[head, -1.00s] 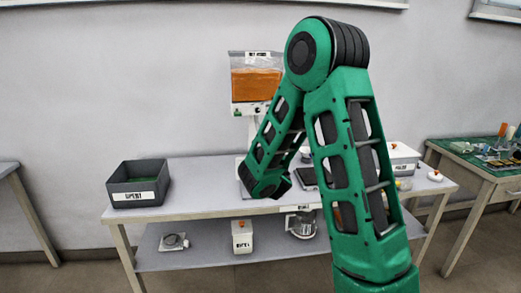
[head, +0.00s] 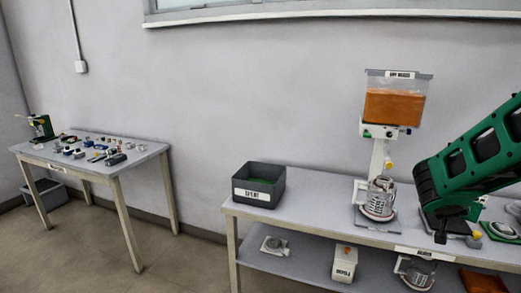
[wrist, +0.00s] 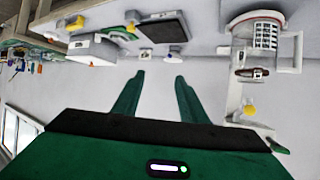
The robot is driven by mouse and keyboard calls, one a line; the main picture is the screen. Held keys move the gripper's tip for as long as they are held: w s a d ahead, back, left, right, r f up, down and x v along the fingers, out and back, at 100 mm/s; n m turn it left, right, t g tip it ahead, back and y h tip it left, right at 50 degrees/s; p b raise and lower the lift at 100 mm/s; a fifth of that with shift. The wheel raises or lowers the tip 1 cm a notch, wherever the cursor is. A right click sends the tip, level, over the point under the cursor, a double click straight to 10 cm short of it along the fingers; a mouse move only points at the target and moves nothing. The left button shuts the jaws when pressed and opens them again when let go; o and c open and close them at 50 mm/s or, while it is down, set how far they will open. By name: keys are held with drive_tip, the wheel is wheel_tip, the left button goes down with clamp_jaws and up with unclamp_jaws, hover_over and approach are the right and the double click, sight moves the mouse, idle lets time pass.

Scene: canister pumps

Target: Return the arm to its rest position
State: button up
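My green arm (head: 485,150) enters the head view from the right edge and slants down over the right part of the shelved bench. Its lower end hangs in front of the bench, right of the dispenser stand. In the wrist view, the two green fingers of my gripper (wrist: 160,76) stand apart with only a plain pale surface between them. My gripper is open and empty. The fingers are not clear in the head view, and my upper arm is cut off by the frame.
The bench (head: 310,219) carries a dark labelled bin (head: 257,197), a dispenser with an orange-filled hopper (head: 394,107), and a metal-caged canister (head: 380,200) below it. Its lower shelf holds a white box (head: 344,265). A cluttered table (head: 150,147) stands at left; open floor lies between.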

drive_tip(key=s+a+f+n+g+y, duration=0.1)
drive_tip(key=s+a+g+y, duration=0.1)
drive_tip(key=s, duration=0.8)
drive_tip(key=s+a+f+n+g+y, duration=0.1)
drive_tip(key=s+a+g+y, duration=0.2)
drive_tip(key=s+a, duration=0.4)
drive_tip(key=s+a+f+n+g+y, duration=0.1)
drive_tip(key=s+a+g+y, duration=0.2)
drive_tip(key=s, duration=1.1)
drive_tip(key=shift+s+a+f+y, duration=0.2)
drive_tip(key=shift+a+y, duration=0.5)
drive_tip(key=shift+a, duration=0.4)
drive_tip(key=shift+w+f, duration=0.2)
drive_tip(key=shift+w, duration=0.45)
